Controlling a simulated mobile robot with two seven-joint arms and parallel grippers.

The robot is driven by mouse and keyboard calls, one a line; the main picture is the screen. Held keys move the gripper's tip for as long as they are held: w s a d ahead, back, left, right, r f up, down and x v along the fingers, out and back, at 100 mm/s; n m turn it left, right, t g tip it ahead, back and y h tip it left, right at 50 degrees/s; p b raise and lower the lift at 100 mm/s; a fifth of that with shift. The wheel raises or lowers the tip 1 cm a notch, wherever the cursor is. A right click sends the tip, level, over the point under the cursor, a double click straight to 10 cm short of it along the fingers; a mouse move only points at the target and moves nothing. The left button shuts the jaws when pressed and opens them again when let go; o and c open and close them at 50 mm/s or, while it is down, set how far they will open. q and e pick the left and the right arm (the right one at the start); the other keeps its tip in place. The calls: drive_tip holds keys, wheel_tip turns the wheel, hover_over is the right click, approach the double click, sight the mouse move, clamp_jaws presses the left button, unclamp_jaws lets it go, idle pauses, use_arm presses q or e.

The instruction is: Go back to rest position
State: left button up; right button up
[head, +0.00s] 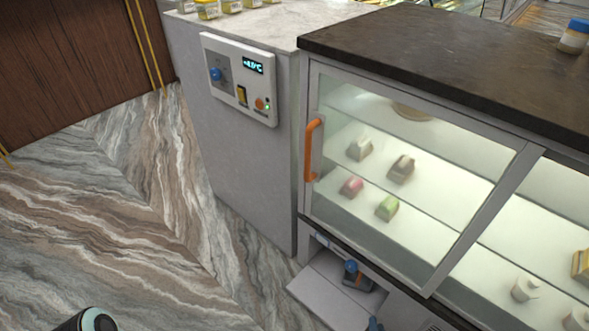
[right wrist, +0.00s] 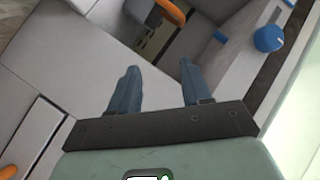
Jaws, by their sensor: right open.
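My right gripper (right wrist: 158,84) is open and empty, with its two blue-grey fingers apart in the right wrist view. In the head view only a blue fingertip (head: 375,323) shows at the bottom edge, just in front of the open drawer (head: 312,290) under the display case. The rest of this gripper is cut off by the frame. The fingers hold nothing. My left gripper is not in view; a dark rounded part with a teal ring at the bottom left is probably mine.
The display case (head: 450,78) has a closed-looking glass door with an orange handle (head: 313,150) and several sweets inside. A dark blue-topped object (head: 352,272) is in the drawer. A blue knob (right wrist: 268,38) is right of the fingers. Marble floor (head: 110,220) is clear at left.

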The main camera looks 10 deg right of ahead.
use_arm(q)
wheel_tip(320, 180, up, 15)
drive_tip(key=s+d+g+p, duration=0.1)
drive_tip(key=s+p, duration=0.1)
drive_tip(key=p, duration=1.2)
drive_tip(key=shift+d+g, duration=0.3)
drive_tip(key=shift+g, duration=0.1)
use_arm(e)
drive_tip(key=s+a+r+n+g+y, duration=0.2)
drive_tip(key=s+a+r+g, duration=0.3)
drive_tip(key=a+r, duration=0.3)
drive_tip(key=s+a+r+n+g+y, duration=0.3)
drive_tip(key=s+a+r+g, duration=0.2)
drive_tip(key=r, duration=1)
drive_tip(key=s+a+r+n+g+y, duration=0.2)
drive_tip(key=s+a+r+g, duration=0.3)
drive_tip(key=s+a+r, duration=0.5)
drive_tip(key=shift+a+r+n, duration=0.75)
drive_tip(key=shift+a+n, duration=0.05)
drive_tip(key=shift+a, duration=0.3)
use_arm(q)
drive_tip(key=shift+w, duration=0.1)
